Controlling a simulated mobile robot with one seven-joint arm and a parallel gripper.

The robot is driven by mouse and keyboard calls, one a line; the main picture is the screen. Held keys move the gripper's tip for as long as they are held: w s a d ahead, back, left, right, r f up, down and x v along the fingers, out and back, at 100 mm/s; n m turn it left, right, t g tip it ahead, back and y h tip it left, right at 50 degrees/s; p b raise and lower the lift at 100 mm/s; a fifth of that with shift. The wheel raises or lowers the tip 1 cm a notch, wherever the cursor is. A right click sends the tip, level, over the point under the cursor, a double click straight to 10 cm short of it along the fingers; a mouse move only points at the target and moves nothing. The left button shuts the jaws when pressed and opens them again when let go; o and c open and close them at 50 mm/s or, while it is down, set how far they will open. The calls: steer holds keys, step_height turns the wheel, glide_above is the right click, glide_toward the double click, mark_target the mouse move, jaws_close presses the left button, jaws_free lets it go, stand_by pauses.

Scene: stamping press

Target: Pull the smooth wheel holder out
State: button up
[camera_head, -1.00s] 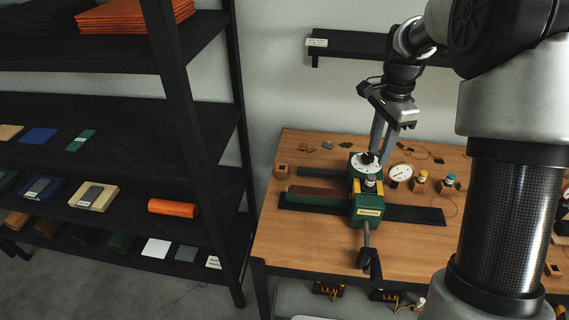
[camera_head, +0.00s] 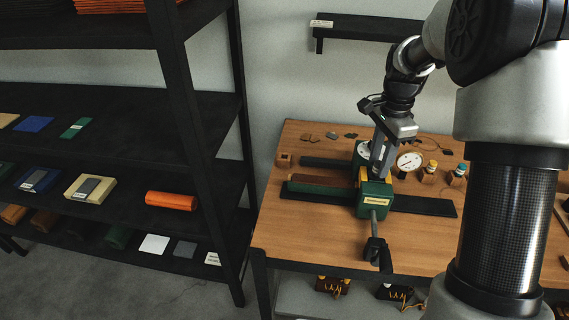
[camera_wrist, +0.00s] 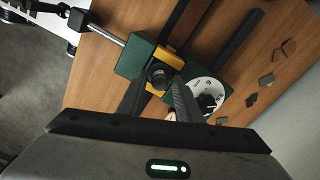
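A green press (camera_head: 374,197) with a yellow bracket and a front crank handle (camera_head: 376,250) stands on the wooden table. The wrist view shows its green body (camera_wrist: 136,57), the yellow bracket (camera_wrist: 173,58) and a dark round knob (camera_wrist: 160,75) at the bracket. A white dial wheel (camera_wrist: 211,92) sits beside it. No part is clearly marked as the smooth wheel holder. My gripper (camera_head: 377,178) is down at the press top. In the wrist view its fingers (camera_wrist: 159,88) are apart, one on each side of the knob. Contact with the knob cannot be told.
A dark rail and a brown strip (camera_head: 322,186) run left from the press. A round gauge (camera_head: 409,161) and small wooden blocks with coloured tops (camera_head: 429,170) stand close on the right. A black shelf rack (camera_head: 205,110) is left of the table. The table's front left is clear.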

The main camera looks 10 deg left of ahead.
steer(key=shift+c, duration=0.4)
jaws_close()
steer(key=shift+r, duration=0.2)
steer(key=shift+r+p, duration=2.75)
steer(key=shift+r, duration=0.6)
